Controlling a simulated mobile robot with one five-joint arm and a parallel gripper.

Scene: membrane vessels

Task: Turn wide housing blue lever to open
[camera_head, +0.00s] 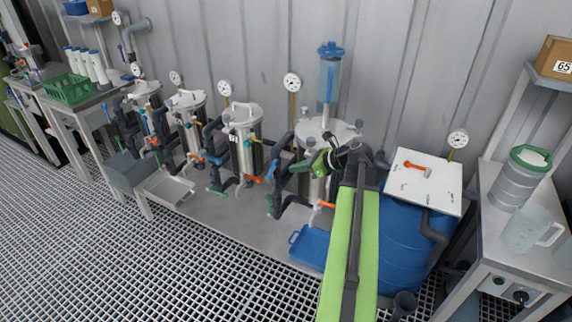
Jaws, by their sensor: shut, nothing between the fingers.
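The wide housing (318,133) is a broad steel vessel with a light lid, right of the narrower vessels. A blue lever (271,169) sits on the dark piping at its left side and looks roughly upright. My gripper (298,167) is in front of the housing, with its fingers pointing left toward that piping. It is shut and empty. The fingertips are a little right of the blue lever, apart from it in the picture. My green and black arm hides part of the housing's front and right side.
Narrower steel vessels (243,135) with gauges and coloured levers stand to the left. A blue tray (312,247) lies below the wide housing. A blue tank (405,240) with a white lid is right of my arm. A side table (500,235) holds containers. The grating at left is clear.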

